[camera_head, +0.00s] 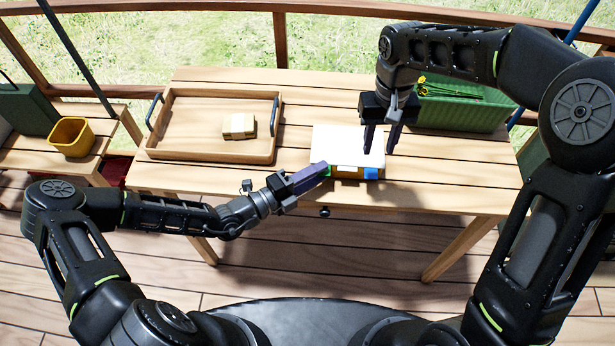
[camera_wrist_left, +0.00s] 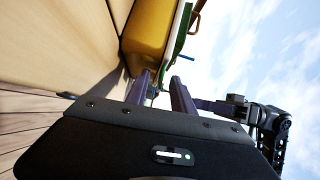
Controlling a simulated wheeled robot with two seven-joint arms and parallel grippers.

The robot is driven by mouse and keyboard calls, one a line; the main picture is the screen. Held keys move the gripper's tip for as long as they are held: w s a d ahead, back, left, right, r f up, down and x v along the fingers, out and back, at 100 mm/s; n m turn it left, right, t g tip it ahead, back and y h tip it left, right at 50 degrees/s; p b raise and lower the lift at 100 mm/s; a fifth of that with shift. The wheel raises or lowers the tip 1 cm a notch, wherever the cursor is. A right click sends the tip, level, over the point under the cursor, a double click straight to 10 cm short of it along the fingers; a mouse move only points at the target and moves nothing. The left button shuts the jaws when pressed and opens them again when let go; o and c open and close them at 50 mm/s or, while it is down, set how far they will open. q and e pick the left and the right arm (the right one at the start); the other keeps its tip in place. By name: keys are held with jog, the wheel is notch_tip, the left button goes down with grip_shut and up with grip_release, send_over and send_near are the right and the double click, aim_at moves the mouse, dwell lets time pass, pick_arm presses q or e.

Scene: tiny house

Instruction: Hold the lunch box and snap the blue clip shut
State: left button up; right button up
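The lunch box (camera_head: 348,142) has a white lid and a yellow body and lies near the table's front edge. The lid looks down on the body. A blue clip (camera_head: 371,173) is at the front right; a blue piece (camera_wrist_left: 187,58) juts out beside the box in the left wrist view. Green shows at the box's left end. My left gripper (camera_head: 323,170) is at that end with its fingers apart; whether they touch the box is unclear. It also shows in the left wrist view (camera_wrist_left: 162,80). My right gripper (camera_head: 380,152) points down, open and empty, over the lid's right part.
A wooden tray (camera_head: 190,149) with dark handles holds a pale block (camera_head: 239,126) on the table's left. A green crate (camera_head: 455,112) stands at the back right. A yellow bin (camera_head: 71,137) is on a side bench. The table's right front is bare.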

pick_arm(q)
jog(key=shift+c, duration=0.2)
grip_shut()
dwell(1.2)
pick_arm(e)
jog(key=shift+r, duration=0.2)
jog(key=shift+c, duration=0.7)
jog(key=shift+m, duration=0.8)
notch_tip(320, 180, up, 5)
jog(key=shift+w+f, duration=0.1)
jog(key=c, duration=0.5)
grip_shut()
